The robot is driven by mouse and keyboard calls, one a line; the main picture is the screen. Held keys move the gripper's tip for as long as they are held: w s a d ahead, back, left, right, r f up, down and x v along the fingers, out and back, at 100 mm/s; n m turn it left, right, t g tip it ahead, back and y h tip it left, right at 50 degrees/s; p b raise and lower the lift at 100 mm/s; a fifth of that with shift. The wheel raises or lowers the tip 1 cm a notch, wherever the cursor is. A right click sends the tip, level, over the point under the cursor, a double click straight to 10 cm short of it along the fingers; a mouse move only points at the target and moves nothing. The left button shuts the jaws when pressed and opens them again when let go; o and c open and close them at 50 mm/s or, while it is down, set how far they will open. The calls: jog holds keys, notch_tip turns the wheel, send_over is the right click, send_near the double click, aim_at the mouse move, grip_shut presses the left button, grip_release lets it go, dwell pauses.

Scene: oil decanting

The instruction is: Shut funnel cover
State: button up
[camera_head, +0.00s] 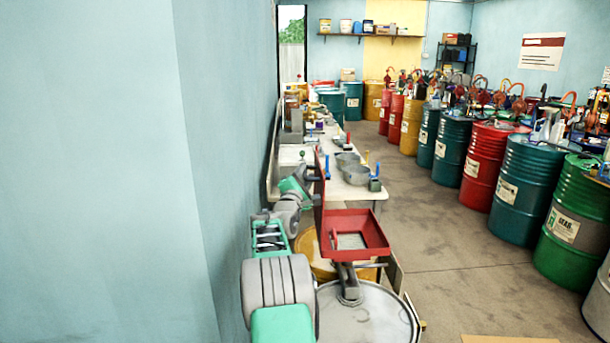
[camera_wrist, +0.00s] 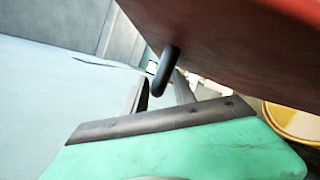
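The red funnel (camera_head: 372,232) sits on the grey drum (camera_head: 375,318) in the lower middle of the head view. Its red cover (camera_head: 319,200) stands raised, nearly upright, at the funnel's left edge. My gripper (camera_head: 314,173) is on the wall side of the cover, near its upper part. In the wrist view the cover's red face (camera_wrist: 225,45) fills the upper right, with a dark handle (camera_wrist: 165,72) sticking out. My gripper's two dark fingers (camera_wrist: 160,93) are apart, with the handle's end between or just beyond them. I cannot tell whether they touch it.
A pale wall (camera_head: 235,150) runs close along my arm's left. A yellow drum (camera_head: 307,249) stands behind the funnel. Beyond is a long table (camera_head: 360,192) with metal pots and small items. A row of coloured drums (camera_head: 520,190) lines the right; the floor between is clear.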

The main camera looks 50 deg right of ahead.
grip_shut()
dwell(1.2)
